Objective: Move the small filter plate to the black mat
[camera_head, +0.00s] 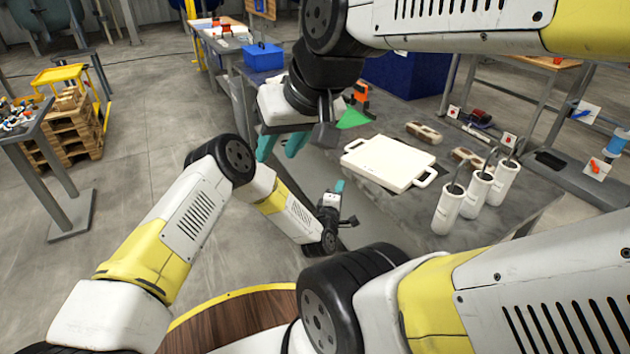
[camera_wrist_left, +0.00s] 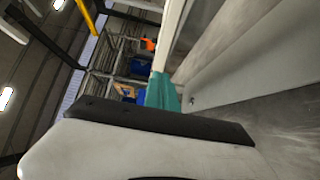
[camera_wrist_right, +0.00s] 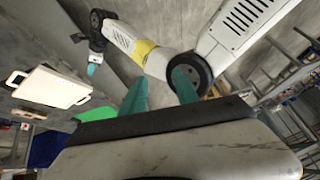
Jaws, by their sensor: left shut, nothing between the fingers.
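A white rectangular filter plate (camera_head: 390,162) with a handle at each end lies flat on the dark grey table. It also shows in the right wrist view (camera_wrist_right: 52,88). My left gripper (camera_head: 338,188) is shut and empty, low beside the table's near edge, left of and apart from the plate. It also shows in the right wrist view (camera_wrist_right: 91,68). My right gripper (camera_head: 281,146) is open and empty, left of the plate. Its teal fingers are spread in the right wrist view (camera_wrist_right: 160,88).
Three white cylinders (camera_head: 448,208) with hooked handles stand right of the plate. Wooden-backed brushes (camera_head: 424,132) lie behind it. A green piece (camera_head: 353,118) is at the table's far left. A blue box (camera_head: 263,56) stands farther back. My upper arm crosses above the table.

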